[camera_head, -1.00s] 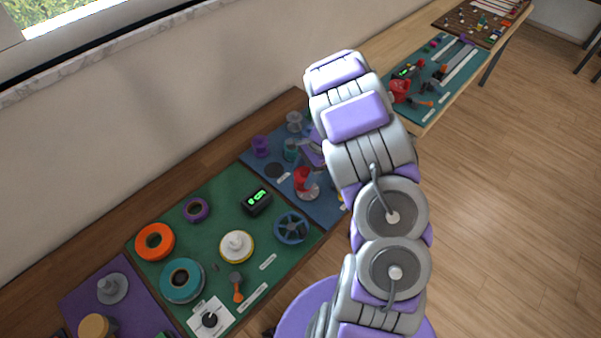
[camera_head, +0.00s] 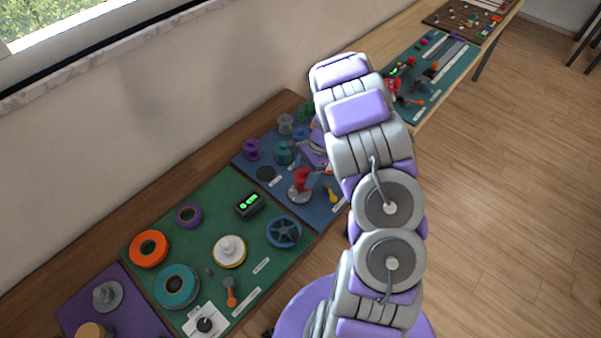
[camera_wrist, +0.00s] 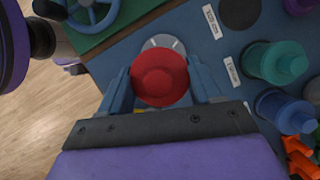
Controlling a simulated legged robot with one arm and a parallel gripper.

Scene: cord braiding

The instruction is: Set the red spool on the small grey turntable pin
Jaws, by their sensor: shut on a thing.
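The red spool (camera_wrist: 160,78) is between the two blue fingers of my gripper (camera_wrist: 160,70) in the wrist view, seen end-on. My gripper is shut on it. The small grey turntable (camera_wrist: 164,42) shows as a pale disc partly behind the spool. In the head view the red spool (camera_head: 302,178) appears upright over the turntable (camera_head: 299,195) on the blue mat. The pin is hidden by the spool, and I cannot tell whether the spool is seated on it or held just above.
A teal spool (camera_wrist: 275,62) and a blue spool (camera_wrist: 285,110) stand to the right in the wrist view. A blue spoked wheel (camera_head: 284,232) and a display box (camera_head: 249,204) are on the green mat. A yellow item (camera_head: 332,195) lies right of the turntable.

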